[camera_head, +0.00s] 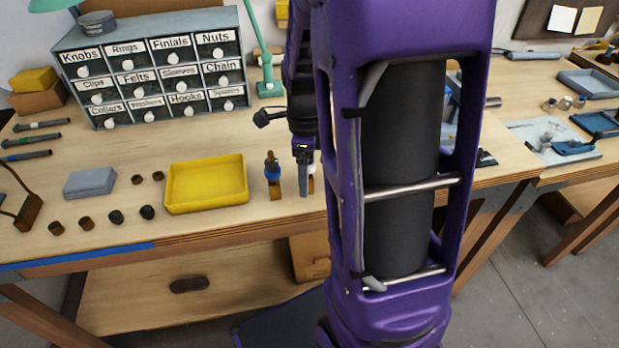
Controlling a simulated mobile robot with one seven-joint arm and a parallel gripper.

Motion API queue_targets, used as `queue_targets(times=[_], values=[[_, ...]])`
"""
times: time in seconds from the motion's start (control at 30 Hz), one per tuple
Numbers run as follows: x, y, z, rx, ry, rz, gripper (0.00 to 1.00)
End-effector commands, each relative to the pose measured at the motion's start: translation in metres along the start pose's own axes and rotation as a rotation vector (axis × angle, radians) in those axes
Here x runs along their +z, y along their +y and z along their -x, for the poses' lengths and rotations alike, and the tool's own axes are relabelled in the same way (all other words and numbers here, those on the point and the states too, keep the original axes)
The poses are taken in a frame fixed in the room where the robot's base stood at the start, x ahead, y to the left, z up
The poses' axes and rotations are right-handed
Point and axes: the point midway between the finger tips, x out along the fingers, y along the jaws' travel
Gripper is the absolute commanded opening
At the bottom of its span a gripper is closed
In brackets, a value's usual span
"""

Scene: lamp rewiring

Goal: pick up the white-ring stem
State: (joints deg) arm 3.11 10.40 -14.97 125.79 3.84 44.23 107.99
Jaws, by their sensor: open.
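My gripper (305,186) points down at the bench, close to its front edge and right of the yellow tray. It is open. Its grey finger covers most of a small upright piece (311,181) just behind and to the right, of which a pale band and a brown part show. This looks like the white-ring stem, but I cannot tell whether it stands between the fingers or touches them. A similar stem with a blue ring (272,170) and a brass-brown lower part stands to the left, apart from my gripper.
The yellow tray (207,207) is empty, left of the blue-ring stem. Several small dark and brown pieces and a grey block (90,183) lie farther left. A labelled drawer cabinet (88,104) stands behind. My purple arm hides the bench to the right.

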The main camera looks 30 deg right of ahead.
Motion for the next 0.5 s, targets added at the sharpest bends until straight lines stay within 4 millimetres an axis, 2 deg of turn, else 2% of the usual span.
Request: queue_targets(times=[0.07,0.1,0.4,0.5], values=[[0.0,0.0,0.0003,0.0,0.0,0.0,0.71],[-0.0001,-0.0001,0.0004,0.0,0.0,0.0,0.68],[-0.0003,-0.0002,0.0004,0.0,0.0,0.0,0.14],[-0.0003,-0.0003,0.0004,0.0,0.0,0.0,0.0]])
